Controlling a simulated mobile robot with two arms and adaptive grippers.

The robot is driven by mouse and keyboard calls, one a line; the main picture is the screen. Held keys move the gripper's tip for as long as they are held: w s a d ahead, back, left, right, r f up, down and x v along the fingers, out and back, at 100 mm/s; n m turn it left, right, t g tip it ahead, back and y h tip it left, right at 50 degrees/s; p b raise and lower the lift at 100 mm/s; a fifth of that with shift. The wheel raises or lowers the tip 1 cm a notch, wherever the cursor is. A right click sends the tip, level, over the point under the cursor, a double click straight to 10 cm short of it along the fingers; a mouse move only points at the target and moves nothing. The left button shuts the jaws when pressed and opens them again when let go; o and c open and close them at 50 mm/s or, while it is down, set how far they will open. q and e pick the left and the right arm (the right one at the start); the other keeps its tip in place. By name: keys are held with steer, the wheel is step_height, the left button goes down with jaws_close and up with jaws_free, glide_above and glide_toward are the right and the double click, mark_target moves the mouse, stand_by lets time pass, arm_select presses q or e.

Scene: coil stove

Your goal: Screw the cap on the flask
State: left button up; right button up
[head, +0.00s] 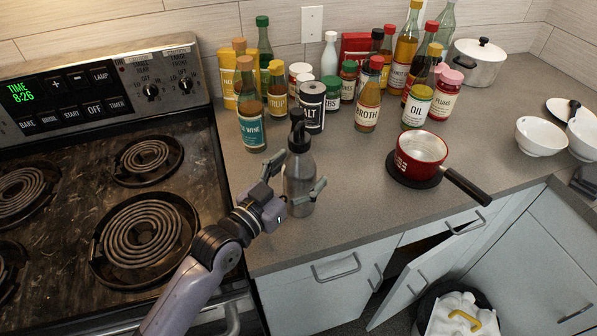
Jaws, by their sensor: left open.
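The flask (299,177) is a grey metal bottle standing upright on the counter near its front edge, to the right of the stove. A black cap (298,138) sits on its top; I cannot tell how tightly it is seated. My left gripper (298,171) is open, with one finger to the left of the flask and the other in front of its right side. I cannot tell whether the fingers touch it. Part of the flask's lower left side is hidden by the gripper. My right gripper is not in view.
Several bottles and jars stand behind the flask, including a salt shaker (311,107) and a teal-labelled bottle (250,112). A red saucepan (420,155) stands to the right. The coil stove (75,185) is at left. A cabinet door (410,285) hangs open below.

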arm_select(q)
steer(key=shift+r, duration=0.1)
steer(key=shift+s+a, duration=0.1)
steer(key=b+v, duration=0.2)
steer(key=v, duration=0.9)
steer(key=shift+s+a, duration=0.25)
steer(key=shift+s, duration=0.05)
steer(key=shift+s, duration=0.1)
